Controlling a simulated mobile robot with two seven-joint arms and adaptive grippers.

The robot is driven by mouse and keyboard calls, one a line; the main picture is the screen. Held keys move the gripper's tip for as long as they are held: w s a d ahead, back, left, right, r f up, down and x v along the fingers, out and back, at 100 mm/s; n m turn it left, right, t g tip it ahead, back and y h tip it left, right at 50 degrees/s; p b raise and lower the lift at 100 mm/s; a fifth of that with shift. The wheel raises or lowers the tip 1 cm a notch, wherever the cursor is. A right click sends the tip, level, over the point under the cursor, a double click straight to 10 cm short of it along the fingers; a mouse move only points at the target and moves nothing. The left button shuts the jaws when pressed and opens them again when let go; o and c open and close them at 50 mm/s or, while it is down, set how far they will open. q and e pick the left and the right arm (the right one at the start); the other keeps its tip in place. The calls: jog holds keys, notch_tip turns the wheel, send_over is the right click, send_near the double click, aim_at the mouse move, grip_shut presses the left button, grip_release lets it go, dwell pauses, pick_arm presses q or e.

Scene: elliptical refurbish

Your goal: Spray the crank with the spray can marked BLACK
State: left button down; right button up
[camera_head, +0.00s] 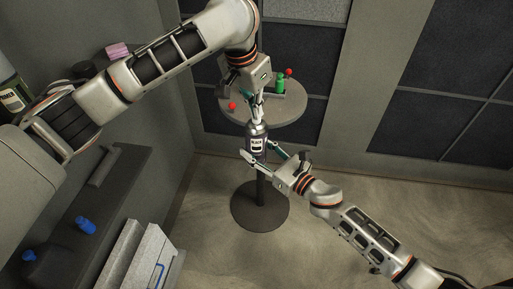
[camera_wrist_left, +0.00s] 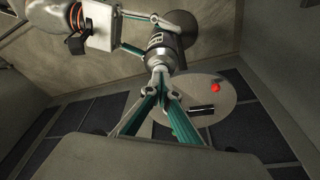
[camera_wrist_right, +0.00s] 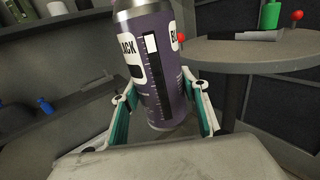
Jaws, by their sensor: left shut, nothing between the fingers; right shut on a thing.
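The spray can (camera_head: 257,143) is purple-grey with a silver top; its label reads BLACK in the right wrist view (camera_wrist_right: 158,80). My right gripper (camera_head: 262,156) is shut around the can's body and holds it upright in front of the round table. My left gripper (camera_head: 257,118) is shut and empty, pointing down at the can's top. In the left wrist view its fingertips (camera_wrist_left: 158,70) meet at the can's top (camera_wrist_left: 165,50); I cannot tell whether they press the nozzle. A grey bar (camera_wrist_right: 262,35) with a red knob (camera_wrist_right: 296,15) on the table may be the crank.
The round grey table (camera_head: 290,113) stands on a dark pedestal with a round base (camera_head: 260,217). A green object (camera_head: 280,86) and another red ball (camera_head: 232,106) are on it. A dark shelf (camera_head: 60,235) with blue items runs along the left. The floor at right is clear.

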pick_arm(q)
jog(key=shift+f, duration=0.25)
pick_arm(e)
jog(key=shift+r, duration=0.3)
pick_arm(q)
jog(key=shift+r, duration=2.55)
pick_arm(e)
jog(key=shift+f, duration=0.15)
pick_arm(q)
jog(key=shift+a+r, duration=0.1)
jog(key=shift+r, duration=0.45)
jog(key=v, duration=1.1)
jog(key=shift+s+f, duration=0.1)
